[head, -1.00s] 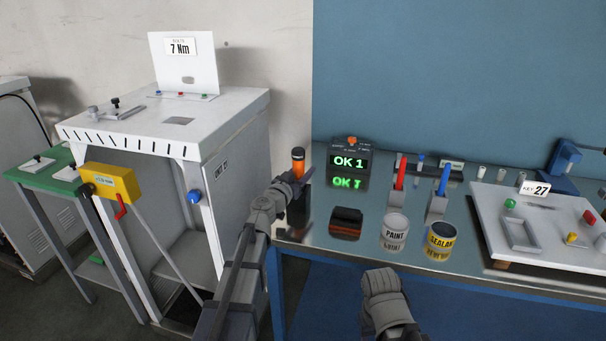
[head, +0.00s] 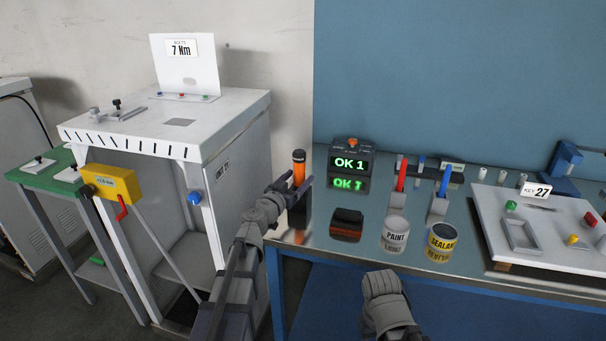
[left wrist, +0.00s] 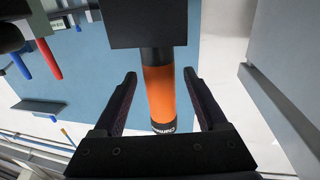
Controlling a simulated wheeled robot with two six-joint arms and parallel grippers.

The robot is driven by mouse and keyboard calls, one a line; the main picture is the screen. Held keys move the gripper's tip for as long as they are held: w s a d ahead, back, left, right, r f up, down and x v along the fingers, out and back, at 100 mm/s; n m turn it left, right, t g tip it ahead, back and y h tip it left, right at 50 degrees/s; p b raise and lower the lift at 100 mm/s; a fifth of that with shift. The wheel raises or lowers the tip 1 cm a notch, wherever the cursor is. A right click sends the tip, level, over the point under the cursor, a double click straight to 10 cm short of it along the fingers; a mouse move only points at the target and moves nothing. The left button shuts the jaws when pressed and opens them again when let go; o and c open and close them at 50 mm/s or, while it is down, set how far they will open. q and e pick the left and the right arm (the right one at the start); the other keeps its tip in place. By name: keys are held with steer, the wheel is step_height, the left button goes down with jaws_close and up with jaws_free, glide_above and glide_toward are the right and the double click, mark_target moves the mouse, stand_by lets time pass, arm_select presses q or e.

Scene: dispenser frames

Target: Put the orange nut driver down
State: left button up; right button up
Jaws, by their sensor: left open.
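The orange nut driver (head: 299,168) stands upright near the left end of the glossy bench, with an orange handle and dark bands. My left gripper (head: 291,190) is open around it, one finger on each side. In the left wrist view, the orange handle (left wrist: 159,92) lies between the two spread fingers (left wrist: 160,95), with gaps on both sides. A dark square block (left wrist: 148,25) covers one end of it there. The driver's lower end is hidden behind my gripper in the head view. Part of my right arm shows at the bottom, without visible fingers.
A display box reading OK 1 (head: 350,165), a dark block (head: 346,222), a paint can (head: 395,235) and a sealant can (head: 441,240) stand right of the driver. A white cabinet (head: 239,160) stands left of the bench. A white panel (head: 500,240) lies farther right.

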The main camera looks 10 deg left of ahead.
arm_select(q)
steer(key=v, duration=0.8)
